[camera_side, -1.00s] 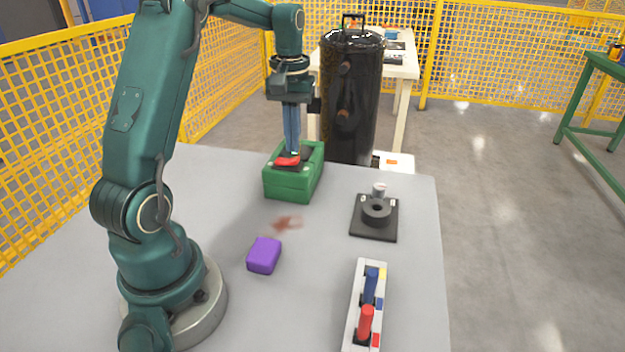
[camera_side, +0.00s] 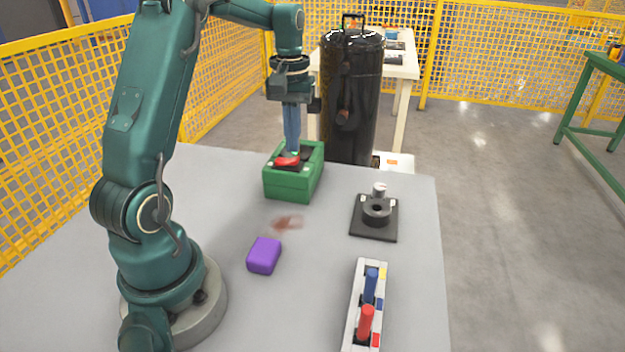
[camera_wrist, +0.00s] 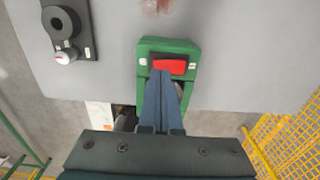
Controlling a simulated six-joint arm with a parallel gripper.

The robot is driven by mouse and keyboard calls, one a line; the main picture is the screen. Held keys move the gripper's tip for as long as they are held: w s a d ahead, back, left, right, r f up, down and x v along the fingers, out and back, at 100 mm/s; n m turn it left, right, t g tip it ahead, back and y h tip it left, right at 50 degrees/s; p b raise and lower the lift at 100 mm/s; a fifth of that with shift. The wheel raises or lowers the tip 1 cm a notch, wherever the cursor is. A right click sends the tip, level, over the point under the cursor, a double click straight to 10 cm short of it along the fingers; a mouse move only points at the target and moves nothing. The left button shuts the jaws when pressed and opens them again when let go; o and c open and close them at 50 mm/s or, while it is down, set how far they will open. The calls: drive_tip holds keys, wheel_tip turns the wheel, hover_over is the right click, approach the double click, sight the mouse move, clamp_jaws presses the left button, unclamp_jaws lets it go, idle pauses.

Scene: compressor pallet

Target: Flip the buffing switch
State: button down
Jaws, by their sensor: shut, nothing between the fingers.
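The switch is a red rocker (camera_side: 287,160) on top of a green box (camera_side: 291,186) at the back of the table. It also shows in the wrist view as a red rocker (camera_wrist: 168,66) in the green box (camera_wrist: 168,46). My gripper (camera_side: 292,150) points straight down over the box with its blue fingers shut and empty. In the wrist view the fingertips (camera_wrist: 160,76) are at the near edge of the red rocker and cover part of the box behind it. I cannot tell for sure whether they touch the rocker.
A purple block (camera_side: 264,255) lies in front of the box. A black fixture with a ring and knob (camera_side: 377,212) stands to the right. A holder with blue and red pegs (camera_side: 352,318) is at the front right. A black tank (camera_side: 350,100) stands behind the table.

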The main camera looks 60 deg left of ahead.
sight(294, 159)
drive_tip(key=shift+f, duration=1.05)
idle(0.4)
drive_tip(key=shift+r, duration=3.55)
